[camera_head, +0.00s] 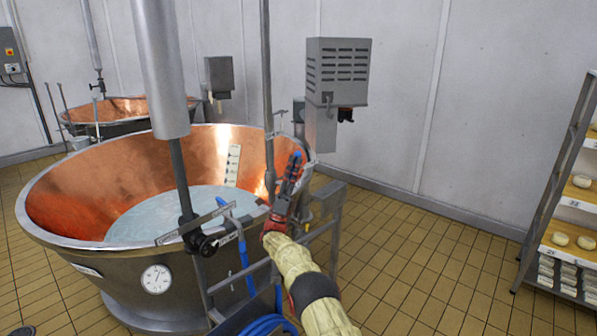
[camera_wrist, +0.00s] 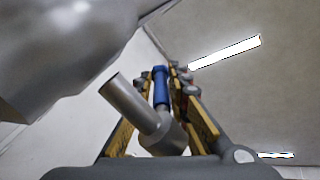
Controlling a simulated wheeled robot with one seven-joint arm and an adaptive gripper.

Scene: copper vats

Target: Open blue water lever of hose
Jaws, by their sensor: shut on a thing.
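In the wrist view, the blue water lever (camera_wrist: 160,88) stands between the two tan-padded fingers of my gripper (camera_wrist: 168,72). A grey metal pipe (camera_wrist: 130,103) joins a round fitting at the lever's near end. My gripper is shut on the blue lever, though the exact contact is hard to see. In the head view, my gripper (camera_head: 291,172) points up at the right rim of the near copper vat, with a little blue showing at it. A blue hose (camera_head: 245,258) hangs at the vat's front, with coils (camera_head: 266,325) at the bottom edge.
The near copper vat (camera_head: 85,190) holds pale liquid, and a thick metal column (camera_head: 162,70) rises before it. A grey vented box (camera_head: 336,72) is on the wall behind my gripper. A cheese rack (camera_head: 555,200) stands at right. The tiled floor between is clear.

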